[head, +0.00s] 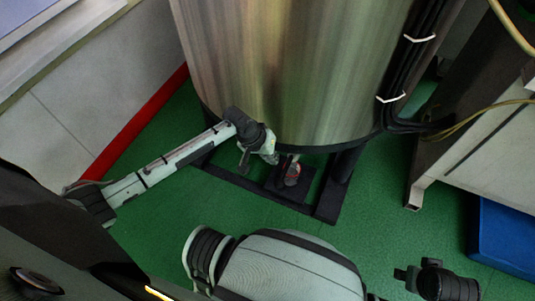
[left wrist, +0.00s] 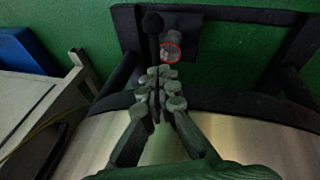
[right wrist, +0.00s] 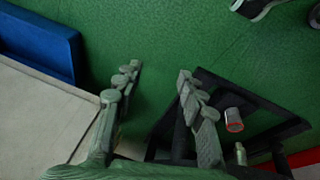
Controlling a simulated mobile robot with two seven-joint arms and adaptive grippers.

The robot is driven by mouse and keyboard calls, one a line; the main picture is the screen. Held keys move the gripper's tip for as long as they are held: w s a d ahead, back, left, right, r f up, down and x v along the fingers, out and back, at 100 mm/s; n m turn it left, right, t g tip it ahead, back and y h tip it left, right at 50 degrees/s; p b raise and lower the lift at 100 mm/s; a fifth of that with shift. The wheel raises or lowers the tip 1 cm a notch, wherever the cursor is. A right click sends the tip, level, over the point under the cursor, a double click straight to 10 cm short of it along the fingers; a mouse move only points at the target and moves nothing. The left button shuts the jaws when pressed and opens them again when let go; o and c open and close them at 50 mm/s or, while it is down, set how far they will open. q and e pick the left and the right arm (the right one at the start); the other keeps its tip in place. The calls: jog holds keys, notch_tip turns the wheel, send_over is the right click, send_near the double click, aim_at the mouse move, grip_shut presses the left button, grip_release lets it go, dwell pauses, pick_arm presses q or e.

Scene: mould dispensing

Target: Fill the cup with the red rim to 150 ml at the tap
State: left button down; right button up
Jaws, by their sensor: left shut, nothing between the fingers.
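The cup with the red rim (head: 292,174) stands on a black plate in the stand under the steel tank. It also shows in the left wrist view (left wrist: 171,49) and the right wrist view (right wrist: 233,121). Its fill level cannot be told. A metal spout (right wrist: 240,154) that looks like the tap shows near the cup in the right wrist view. My right gripper (right wrist: 158,73) is open and empty.
The steel tank (head: 300,70) fills the upper middle, on a black frame (head: 328,202). Cables run down its right side. A grey cabinet (head: 475,145) and a blue box (head: 505,235) stand at the right. Green floor (head: 390,225) is clear in front.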

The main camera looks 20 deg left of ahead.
aim_at(285, 171)
pick_arm(q)
jog(key=shift+s+d+f+b, duration=0.1)
jog(key=shift+s+d+f, duration=0.15)
jog(key=shift+f, duration=0.75)
jog(key=shift+s+d+f+b, duration=0.15)
jog(key=shift+d+f, duration=0.25)
jog(key=shift+f, duration=0.6)
jog(key=shift+s+d+f+b, duration=0.15)
jog(key=shift+d+f, duration=0.15)
jog(key=shift+f, duration=0.7)
pick_arm(e)
jog(key=shift+v, duration=1.15)
jog(key=shift+w+d, duration=0.15)
jog(key=shift+w, duration=0.05)
